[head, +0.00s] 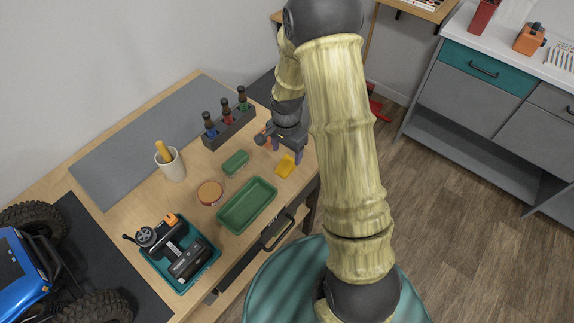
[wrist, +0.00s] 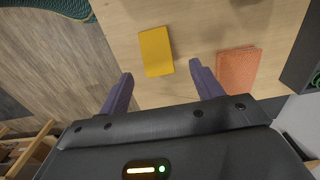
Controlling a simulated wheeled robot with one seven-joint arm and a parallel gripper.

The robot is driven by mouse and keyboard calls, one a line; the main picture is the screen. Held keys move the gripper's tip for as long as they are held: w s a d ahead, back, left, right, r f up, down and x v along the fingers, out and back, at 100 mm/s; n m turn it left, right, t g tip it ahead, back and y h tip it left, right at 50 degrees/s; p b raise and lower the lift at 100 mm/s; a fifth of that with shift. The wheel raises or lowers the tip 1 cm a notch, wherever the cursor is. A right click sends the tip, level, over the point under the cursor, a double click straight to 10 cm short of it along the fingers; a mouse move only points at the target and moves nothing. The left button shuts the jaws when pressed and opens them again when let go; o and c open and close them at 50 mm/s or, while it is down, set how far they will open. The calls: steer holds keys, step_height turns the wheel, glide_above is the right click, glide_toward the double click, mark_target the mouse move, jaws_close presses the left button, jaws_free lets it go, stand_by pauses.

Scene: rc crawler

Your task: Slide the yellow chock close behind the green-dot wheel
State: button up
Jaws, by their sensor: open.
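The yellow chock (head: 285,166) lies on the wooden bench near its right edge. In the wrist view the yellow chock (wrist: 156,51) lies ahead of my fingertips, a little left of midway between them. My gripper (head: 289,157) is open and empty, just behind the chock in the head view; its two purple fingers also show in the wrist view (wrist: 160,75). The blue crawler (head: 22,275) with big black tyres stands on a dark mat at the lower left, partly cut off. No green dot shows on the wheels in view.
An orange block (wrist: 238,70) lies right of the chock in the wrist view.

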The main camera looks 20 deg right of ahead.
mark_target(287, 162)
step_height(287, 162, down, 5)
steer(key=shift+s, duration=0.15)
stand_by(0.5)
steer(key=c, duration=1.1)
steer(key=shift+r, duration=0.15)
step_height(287, 162, up, 10)
steer(key=shift+f, duration=0.1)
stand_by(0.5)
